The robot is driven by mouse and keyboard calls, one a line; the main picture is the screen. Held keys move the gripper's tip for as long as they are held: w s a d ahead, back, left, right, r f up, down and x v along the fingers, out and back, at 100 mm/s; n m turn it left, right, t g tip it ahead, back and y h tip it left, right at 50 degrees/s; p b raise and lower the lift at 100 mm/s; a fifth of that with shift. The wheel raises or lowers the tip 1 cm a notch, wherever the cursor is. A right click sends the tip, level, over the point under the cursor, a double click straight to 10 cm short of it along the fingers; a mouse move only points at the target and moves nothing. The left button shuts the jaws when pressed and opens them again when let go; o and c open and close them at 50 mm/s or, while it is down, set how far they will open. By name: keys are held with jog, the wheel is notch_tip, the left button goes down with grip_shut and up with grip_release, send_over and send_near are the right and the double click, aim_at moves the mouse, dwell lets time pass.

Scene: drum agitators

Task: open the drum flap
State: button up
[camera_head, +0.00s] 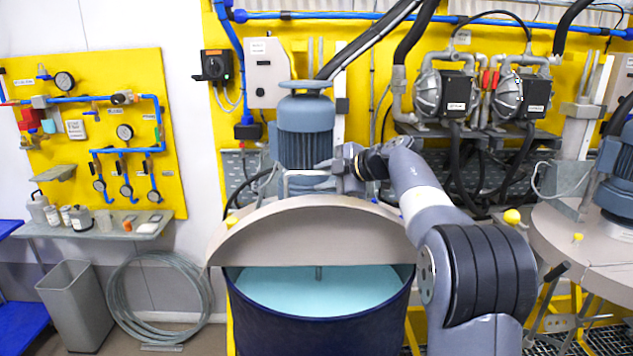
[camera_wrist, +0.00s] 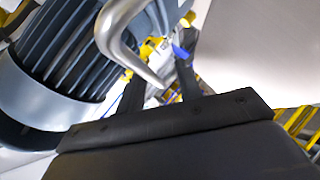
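The drum flap (camera_head: 312,238) is a beige half disc. It stands raised in front of the motor, its straight edge low and its curved edge up. The dark blue drum (camera_head: 320,330) is uncovered at the front, showing turquoise liquid (camera_head: 315,290). A grey bar handle (camera_head: 292,182) shows above the flap's curved edge, and large in the wrist view (camera_wrist: 118,35). My gripper (camera_head: 330,176) is at the handle, close to the motor. In the wrist view its black fingers (camera_wrist: 160,68) are apart, with the handle's lower end near the gap; contact is unclear.
The blue-grey motor (camera_head: 305,135) stands just behind the flap, close beside my gripper in the wrist view (camera_wrist: 65,55). A second drum lid (camera_head: 580,240) is at the right. A bin (camera_head: 75,305) and coiled hose (camera_head: 160,300) are at the left.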

aim_at(349, 202)
jog(key=b+v, duration=0.1)
jog(key=v, duration=0.7)
jog(key=shift+f, duration=0.15)
jog(key=p+x, duration=0.2)
jog(key=x, duration=0.8)
jog(key=shift+w+a, duration=0.25)
jog(key=shift+a, duration=0.1)
jog(key=shift+s, duration=0.3)
